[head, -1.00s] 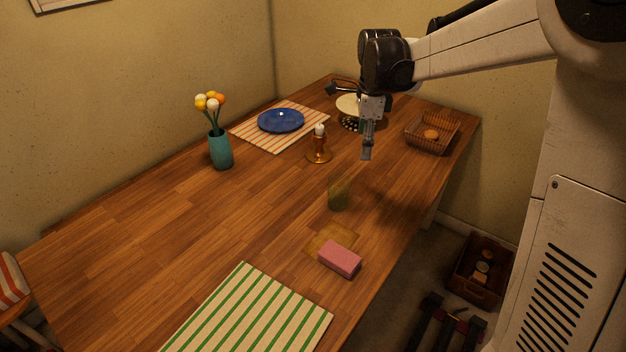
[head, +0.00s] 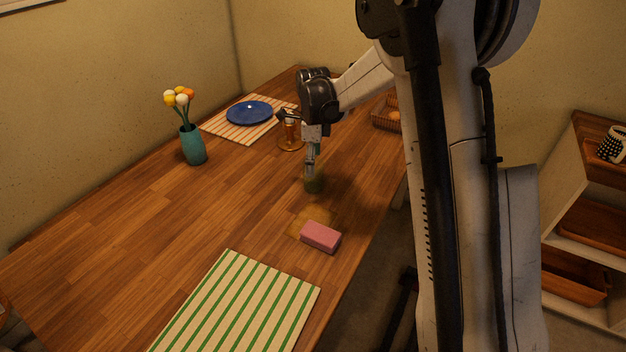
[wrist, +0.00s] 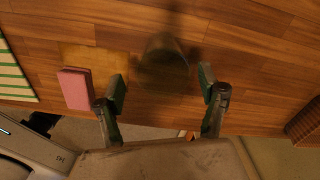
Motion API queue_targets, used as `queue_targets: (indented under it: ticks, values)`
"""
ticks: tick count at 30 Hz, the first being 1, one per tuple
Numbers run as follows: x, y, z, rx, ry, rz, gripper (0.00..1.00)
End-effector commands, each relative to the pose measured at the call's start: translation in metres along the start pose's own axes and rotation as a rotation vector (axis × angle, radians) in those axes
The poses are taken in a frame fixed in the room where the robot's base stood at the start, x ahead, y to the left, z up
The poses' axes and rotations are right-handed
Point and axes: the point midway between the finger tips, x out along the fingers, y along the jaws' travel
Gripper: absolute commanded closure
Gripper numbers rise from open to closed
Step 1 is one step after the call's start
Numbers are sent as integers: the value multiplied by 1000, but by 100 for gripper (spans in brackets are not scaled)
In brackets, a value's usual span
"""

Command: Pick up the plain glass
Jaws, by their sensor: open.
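The plain glass (head: 314,184) is a dark, greenish see-through tumbler standing on the wooden table. It also shows in the wrist view (wrist: 163,62), in the upper middle. My gripper (head: 312,170) is pointing down right above and at the glass in the head view. In the wrist view its two fingers (wrist: 162,92) are spread wide, with the glass lying between and slightly beyond the tips. The gripper is open and holds nothing. Whether a finger touches the glass I cannot tell.
A pink sponge (head: 321,237) lies by a yellowish patch (head: 307,217) near the glass. A copper candle holder (head: 290,143) stands behind my gripper. A teal vase (head: 193,146), blue plate (head: 250,113), green-striped mat (head: 240,305) and wicker basket (head: 385,120) are farther off. The table's left part is clear.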

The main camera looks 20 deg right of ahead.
Motion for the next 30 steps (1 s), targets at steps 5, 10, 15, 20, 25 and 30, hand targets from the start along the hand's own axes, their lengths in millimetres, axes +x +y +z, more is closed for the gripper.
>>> queue_targets:
  ticks: [5,10,15,20,25,30]
  values:
    - [7,0,0,0,0,0,28]
    - [26,-4,1,0,0,0,28]
    - [49,-5,1,0,0,0,28]
    - [55,-5,1,-1,0,0,28]
    - [55,-5,1,-1,0,0,33]
    - [55,-5,1,-1,0,0,56]
